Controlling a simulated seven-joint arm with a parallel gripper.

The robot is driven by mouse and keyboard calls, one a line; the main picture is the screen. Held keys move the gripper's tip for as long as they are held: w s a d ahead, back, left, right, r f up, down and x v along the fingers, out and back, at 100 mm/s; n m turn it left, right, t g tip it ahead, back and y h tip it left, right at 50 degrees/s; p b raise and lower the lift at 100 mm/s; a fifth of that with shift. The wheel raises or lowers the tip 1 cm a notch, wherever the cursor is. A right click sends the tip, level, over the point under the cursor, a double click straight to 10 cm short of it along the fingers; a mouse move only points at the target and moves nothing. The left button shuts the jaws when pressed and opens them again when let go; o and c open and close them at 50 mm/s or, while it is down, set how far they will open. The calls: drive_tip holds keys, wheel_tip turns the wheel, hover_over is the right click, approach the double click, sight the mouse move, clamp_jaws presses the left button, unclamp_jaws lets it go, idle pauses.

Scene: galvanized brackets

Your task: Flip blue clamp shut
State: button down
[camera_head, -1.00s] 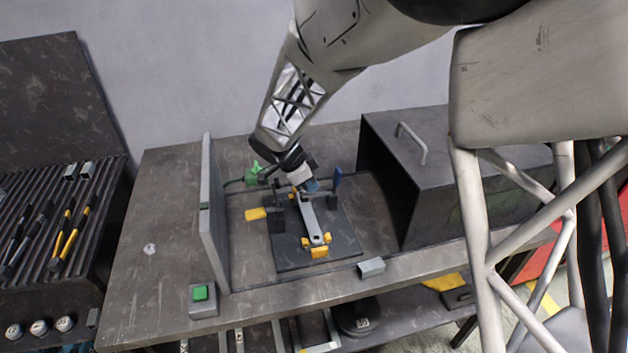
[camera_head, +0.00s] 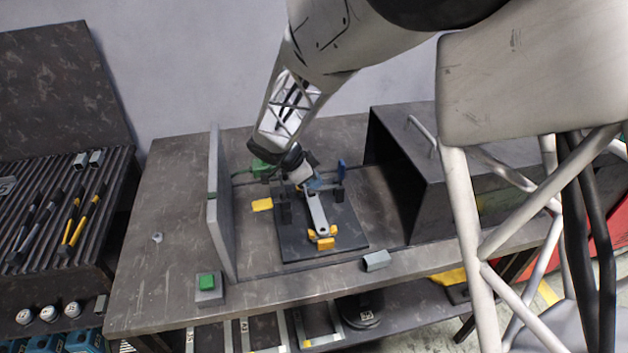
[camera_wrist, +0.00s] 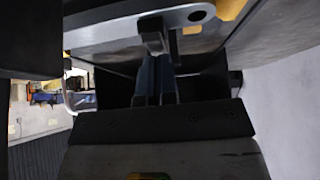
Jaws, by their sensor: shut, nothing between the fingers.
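In the head view the blue clamp (camera_head: 341,172) stands with its lever upright at the right back of a dark fixture plate (camera_head: 345,238). A grey metal bracket (camera_head: 318,213) lies on the plate, with yellow pieces around its front end. My gripper (camera_head: 313,184) is shut and empty, low over the bracket's back end and left of the blue clamp, apart from its lever. The wrist view shows my shut fingers (camera_wrist: 156,80) close to the metal bracket (camera_wrist: 125,32). I cannot tell whether they touch it. The blue lever is not clear there.
A grey upright panel (camera_head: 222,215) stands further left, a dark box with a handle (camera_head: 405,185) at the right. A green button (camera_head: 206,281) and a small grey block (camera_head: 376,261) sit near the front edge.

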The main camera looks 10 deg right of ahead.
drive_tip(key=shift+r, duration=0.75)
drive_tip(key=r, duration=0.3)
drive_tip(key=shift+a+r, duration=0.1)
drive_tip(key=shift+a, duration=0.1)
drive_tip(key=v, duration=0.9)
drive_tip(key=shift+a, duration=0.4)
drive_tip(key=s+d+r+n+t+y, duration=0.1)
drive_tip(key=s+d+r+n+y, duration=0.1)
drive_tip(key=s+n, duration=0.4)
drive_tip(key=s+d+r+n+y, duration=0.2)
drive_tip(key=s+n, duration=0.4)
drive_tip(key=s, duration=0.8)
drive_tip(key=s+d+r+n+t+y, duration=0.1)
drive_tip(key=s+d+n, duration=0.4)
drive_tip(key=s, duration=0.6)
wheel_tip(320, 180, up, 2)
drive_tip(key=shift+r+n+t+y, duration=0.15)
drive_tip(key=shift+n+t+y, duration=0.2)
drive_tip(key=shift+y, duration=0.55)
